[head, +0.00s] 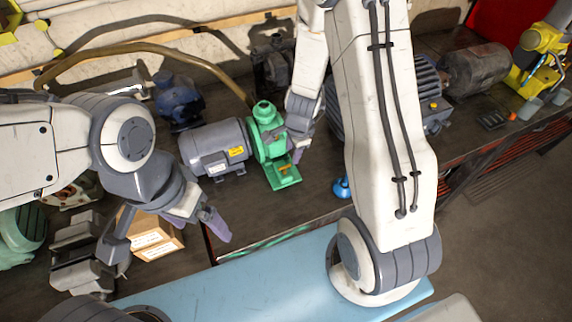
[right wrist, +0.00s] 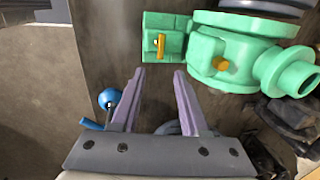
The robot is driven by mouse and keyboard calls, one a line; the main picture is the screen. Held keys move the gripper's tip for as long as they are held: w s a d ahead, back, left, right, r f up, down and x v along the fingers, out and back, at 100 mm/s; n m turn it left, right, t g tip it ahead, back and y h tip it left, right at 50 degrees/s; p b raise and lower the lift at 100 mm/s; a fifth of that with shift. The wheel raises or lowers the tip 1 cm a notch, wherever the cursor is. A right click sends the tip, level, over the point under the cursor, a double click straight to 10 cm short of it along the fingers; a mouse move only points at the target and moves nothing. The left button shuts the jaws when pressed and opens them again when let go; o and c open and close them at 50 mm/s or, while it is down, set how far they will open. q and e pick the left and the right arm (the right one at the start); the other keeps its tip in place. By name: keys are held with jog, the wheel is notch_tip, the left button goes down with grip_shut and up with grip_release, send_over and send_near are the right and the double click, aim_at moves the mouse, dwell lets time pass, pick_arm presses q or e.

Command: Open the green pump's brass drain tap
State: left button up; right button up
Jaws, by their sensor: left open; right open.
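The green pump (head: 264,138) stands on the bench, joined to a grey motor (head: 213,148). In the right wrist view the pump (right wrist: 235,55) is at the upper right. A small brass handle (right wrist: 160,45) sits on the green block at its left end. A second, rounder brass piece (right wrist: 220,63) is on the pump body. I cannot tell for sure which is the drain tap. My right gripper (right wrist: 159,78) is open and empty, its fingertips just short of the green block and in line with the handle. My left gripper (head: 205,222) is open, above the bench's front edge.
A blue-knobbed item (right wrist: 108,98) lies just left of my right fingers; it also shows in the head view (head: 342,188). A brown hose (head: 150,48) arches behind the pump. A blue motor (head: 178,100) stands behind left, a cardboard box (head: 150,238) front left.

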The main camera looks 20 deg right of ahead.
aim_at(290, 164)
jog(key=f+b, duration=0.2)
jog(key=w+f+b, duration=0.1)
jog(key=f, duration=0.2)
jog(key=f+b, duration=0.2)
jog(key=f, duration=0.1)
jog(key=shift+w+a+b, duration=0.1)
jog(key=shift+w+b, duration=0.2)
jog(key=shift+w, duration=0.05)
